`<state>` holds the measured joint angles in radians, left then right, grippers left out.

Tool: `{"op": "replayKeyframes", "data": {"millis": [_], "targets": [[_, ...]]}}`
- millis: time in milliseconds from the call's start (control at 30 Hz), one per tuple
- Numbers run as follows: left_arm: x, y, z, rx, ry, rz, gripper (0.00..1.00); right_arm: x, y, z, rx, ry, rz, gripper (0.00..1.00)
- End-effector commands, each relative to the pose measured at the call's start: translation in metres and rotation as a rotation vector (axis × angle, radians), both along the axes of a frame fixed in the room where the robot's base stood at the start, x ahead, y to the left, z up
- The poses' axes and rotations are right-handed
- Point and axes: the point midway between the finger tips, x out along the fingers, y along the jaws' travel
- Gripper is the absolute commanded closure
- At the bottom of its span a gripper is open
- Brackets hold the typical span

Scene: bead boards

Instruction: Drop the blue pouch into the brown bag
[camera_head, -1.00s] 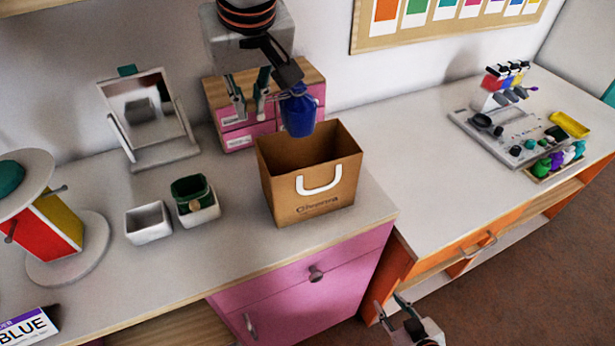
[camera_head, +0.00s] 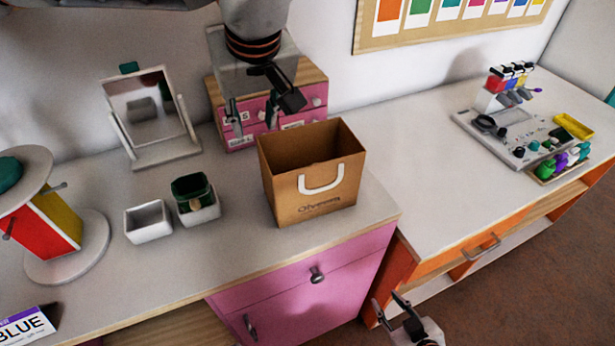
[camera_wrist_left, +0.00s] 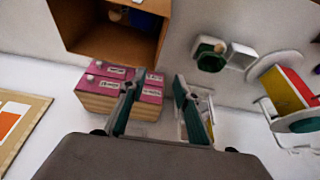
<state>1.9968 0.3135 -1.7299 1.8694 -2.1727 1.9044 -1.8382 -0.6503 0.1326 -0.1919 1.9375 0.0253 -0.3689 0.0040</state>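The brown bag (camera_head: 288,205) stands upright and open on the counter, with a white handle on its front. In the left wrist view, the bag (camera_wrist_left: 115,45) is at the top, and part of the blue pouch (camera_wrist_left: 155,6) shows inside it. The pouch is hidden in the head view. My left gripper (camera_head: 254,116) is empty, above and to the left of the bag's opening. Its two fingers are apart in the left wrist view (camera_wrist_left: 154,88). My right gripper (camera_head: 389,303) is low at the bottom, in front of the cabinets, with its fingers apart and empty.
A small pink drawer box (camera_head: 316,95) stands behind the bag. The right counter (camera_head: 400,140) is mostly clear.

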Motion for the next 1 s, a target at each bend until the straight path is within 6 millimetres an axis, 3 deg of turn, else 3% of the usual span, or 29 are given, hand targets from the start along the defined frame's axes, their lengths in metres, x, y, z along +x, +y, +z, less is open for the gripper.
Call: {"op": "replayKeyframes", "data": {"millis": [267,800,1000], "targets": [[-0.001,-0.001,0.005,0.0,-0.002,0.0,0.68,-0.003,0.001,-0.004,0.001,0.01,-0.003,0.69],[-0.035,-0.015,0.094,-0.001,-0.005,0.0,0.68,-0.002,0.0,-0.002,0.001,0.005,-0.002,0.69],[-0.042,-0.017,0.109,0.0,-0.001,0.0,0.68,-0.001,0.0,-0.002,0.001,0.005,-0.002,0.69]]}}
